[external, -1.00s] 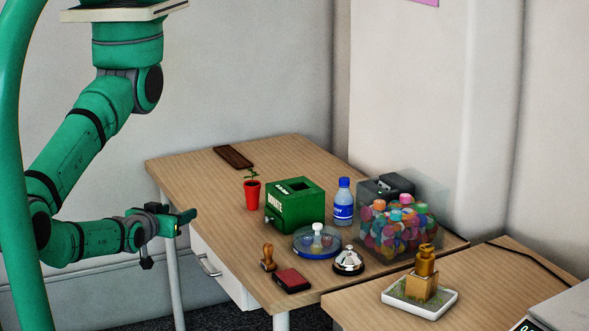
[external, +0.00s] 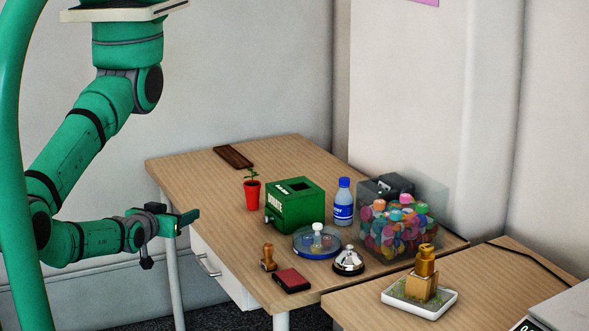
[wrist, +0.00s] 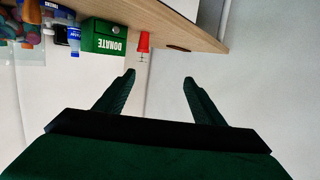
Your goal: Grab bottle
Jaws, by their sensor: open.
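My gripper (external: 188,222) is off the left edge of the table, well away from the bottle. In the wrist view my gripper (wrist: 158,78) has its two fingers spread apart with nothing between them.
The green donation box (external: 295,205) and a red potted plant (external: 252,194) stand between my gripper and the bottle. A clear bin of colourful caps (external: 398,232) is right of the bottle. A round blue dish (external: 303,246), bell (external: 348,262), stamp (external: 268,258) and ink pad (external: 291,280) sit in front.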

